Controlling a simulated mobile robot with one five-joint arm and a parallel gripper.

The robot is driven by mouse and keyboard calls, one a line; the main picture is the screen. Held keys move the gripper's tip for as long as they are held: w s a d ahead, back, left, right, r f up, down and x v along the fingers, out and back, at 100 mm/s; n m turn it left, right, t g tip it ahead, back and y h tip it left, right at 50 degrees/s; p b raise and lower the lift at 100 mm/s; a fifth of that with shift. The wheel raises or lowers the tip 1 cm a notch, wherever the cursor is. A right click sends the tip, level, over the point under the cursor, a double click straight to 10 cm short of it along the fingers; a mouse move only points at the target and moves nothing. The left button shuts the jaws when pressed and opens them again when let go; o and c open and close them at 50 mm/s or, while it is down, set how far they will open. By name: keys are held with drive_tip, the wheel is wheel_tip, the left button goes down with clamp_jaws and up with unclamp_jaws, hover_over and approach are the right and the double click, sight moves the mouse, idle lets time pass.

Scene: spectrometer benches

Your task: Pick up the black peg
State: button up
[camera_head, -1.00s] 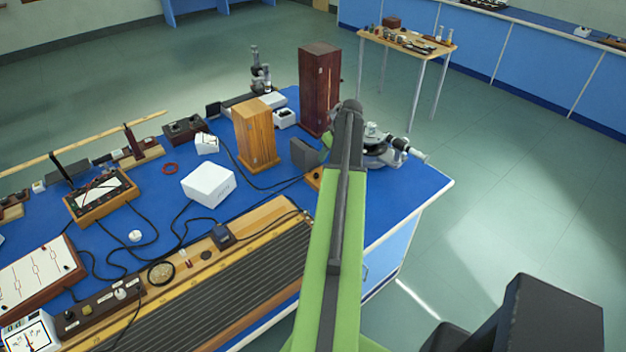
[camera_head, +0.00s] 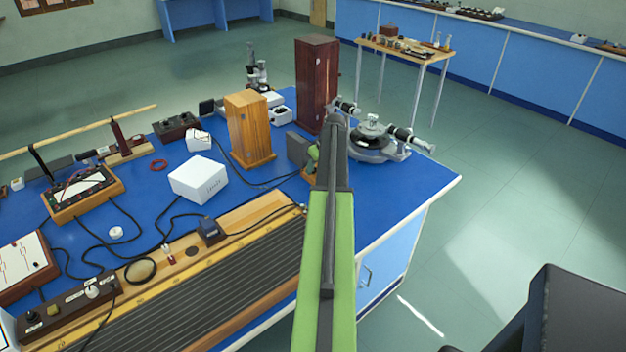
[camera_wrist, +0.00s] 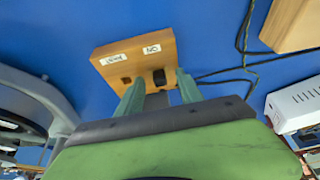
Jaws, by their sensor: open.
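A wooden block (camera_wrist: 178,48) with two white labels lies on the blue bench top in the wrist view. A small black piece, which looks like the black peg (camera_wrist: 159,77), stands in its right part, by the label reading "ON". A dark square hole shows in the block's left part. My gripper (camera_wrist: 160,84) is open, its two green fingers reaching toward the block with the peg between them in the picture. I cannot tell whether they touch it. In the head view my gripper (camera_head: 313,154) is partly hidden behind my arm, above the block (camera_head: 307,176).
A round grey instrument (camera_head: 376,142) stands close right of my arm. A white box (camera_head: 198,180) and black cables lie to the left.

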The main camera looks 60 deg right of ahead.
drive_tip(key=shift+f, duration=0.15)
clamp_jaws()
idle(0.4)
drive_tip(key=shift+w+r+p, duration=0.1)
drive_tip(key=shift+r+p, duration=0.35)
drive_tip(key=shift+p, duration=0.2)
wheel_tip(320, 180, up, 4)
drive_tip(key=p, duration=0.4)
drive_tip(key=s+a+r+p, duration=0.1)
drive_tip(key=s+r+p, duration=0.7)
drive_tip(key=s, duration=0.3)
drive_tip(key=shift+s+r+p, duration=0.3)
drive_tip(key=shift+r+p, duration=0.05)
